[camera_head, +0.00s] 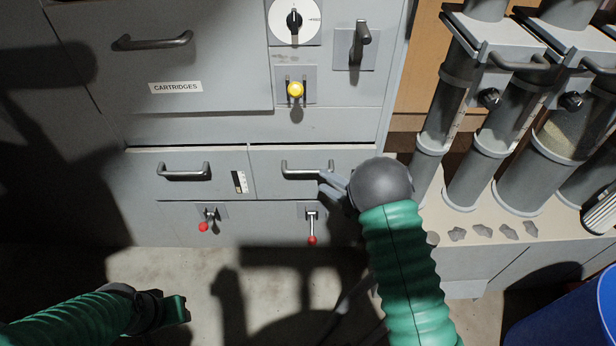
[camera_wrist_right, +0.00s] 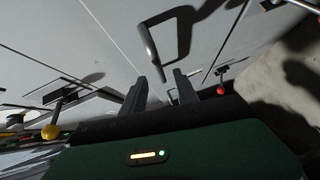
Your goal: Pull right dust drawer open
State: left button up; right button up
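The right dust drawer (camera_head: 272,186) is a grey front, flush with the cabinet, with a bar handle (camera_head: 300,171). My right gripper (camera_head: 326,184) is at the right end of this handle, partly hidden by its own wrist. In the right wrist view, its two fingers (camera_wrist_right: 160,88) are apart, and the near end of the handle (camera_wrist_right: 151,48) lies just ahead of the gap. I cannot tell whether the bar is between them. Below the drawer, a red-tipped lever (camera_head: 312,227) hangs straight down. My left gripper (camera_head: 174,309) is low at the left, away from the cabinet.
The left drawer (camera_head: 220,186) has its own handle and a slanted red-knobbed lever (camera_head: 206,221). Above are a yellow knob (camera_head: 295,89) and a large CARTRIDGES panel (camera_head: 190,60). Clear tubes (camera_head: 505,135) stand at right, a blue bin (camera_head: 570,318) at lower right. Floor ahead is clear.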

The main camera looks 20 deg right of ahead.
aim_at(309, 172)
jog(key=b+x, duration=0.2)
jog(key=x, duration=0.5)
jog(key=shift+w, duration=0.2)
jog(key=c, duration=0.7)
grip_shut()
jog(key=shift+s+f, duration=0.1)
